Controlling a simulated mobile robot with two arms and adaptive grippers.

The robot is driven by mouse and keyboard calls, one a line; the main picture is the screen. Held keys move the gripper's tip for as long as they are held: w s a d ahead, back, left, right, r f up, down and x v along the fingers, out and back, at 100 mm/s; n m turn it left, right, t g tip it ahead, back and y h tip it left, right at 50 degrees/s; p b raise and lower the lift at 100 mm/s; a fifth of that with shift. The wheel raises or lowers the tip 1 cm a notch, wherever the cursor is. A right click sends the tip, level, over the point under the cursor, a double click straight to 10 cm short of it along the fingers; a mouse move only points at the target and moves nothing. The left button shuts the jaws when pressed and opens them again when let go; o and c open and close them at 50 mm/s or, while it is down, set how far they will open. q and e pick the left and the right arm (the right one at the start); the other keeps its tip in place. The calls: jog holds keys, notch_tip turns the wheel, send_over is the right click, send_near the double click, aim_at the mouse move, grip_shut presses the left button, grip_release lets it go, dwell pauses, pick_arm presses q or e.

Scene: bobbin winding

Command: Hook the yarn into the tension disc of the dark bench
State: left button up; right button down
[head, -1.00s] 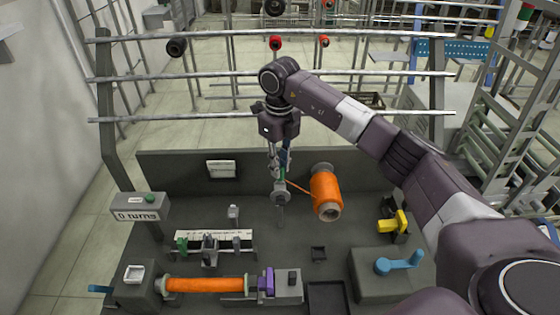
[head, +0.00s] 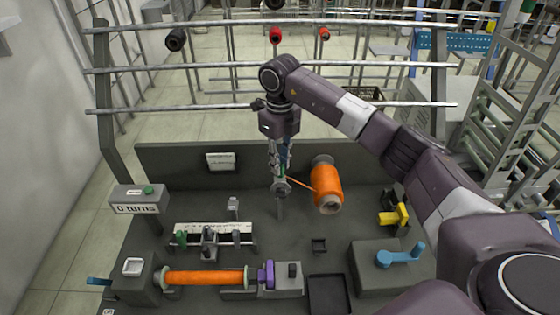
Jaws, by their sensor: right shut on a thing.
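The dark bench (head: 285,228) fills the lower middle of the head view. An orange yarn cone (head: 326,186) stands on it, right of centre. A short orange yarn (head: 301,183) runs left from the cone to the tension disc (head: 281,187), a small grey disc on a post. My right gripper (head: 279,172) points down at the disc, shut on the yarn. The fingertips and disc overlap here, so I cannot tell whether the yarn sits in the disc. My left gripper is not in view.
An orange-wound bobbin (head: 205,278) lies at the front left beside a purple part (head: 266,274). A counter (head: 138,207) reads "0 turns". A blue crank (head: 399,255) and a yellow part (head: 395,215) are at the right. Metal rails (head: 270,71) cross behind the bench.

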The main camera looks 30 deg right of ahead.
jog(key=shift+f+b, duration=0.55)
jog(key=shift+f, duration=0.4)
jog(key=shift+w+a+r, duration=0.1)
jog(key=shift+w+a, duration=0.25)
jog(key=shift+a, duration=0.4)
jog(key=shift+w+a+r, duration=0.1)
jog(key=shift+w+a, duration=0.3)
jog(key=shift+a, duration=0.4)
jog(key=shift+w+a, duration=0.35)
jog(key=shift+a, duration=0.4)
jog(key=shift+w+a+r+p, duration=0.1)
jog(key=shift+a+r+p, duration=0.15)
jog(key=shift+r+p, duration=0.65)
jog(key=shift+w+a+r+p, duration=0.1)
jog(key=shift+a+r+p, duration=0.15)
jog(key=shift+r, duration=1.2)
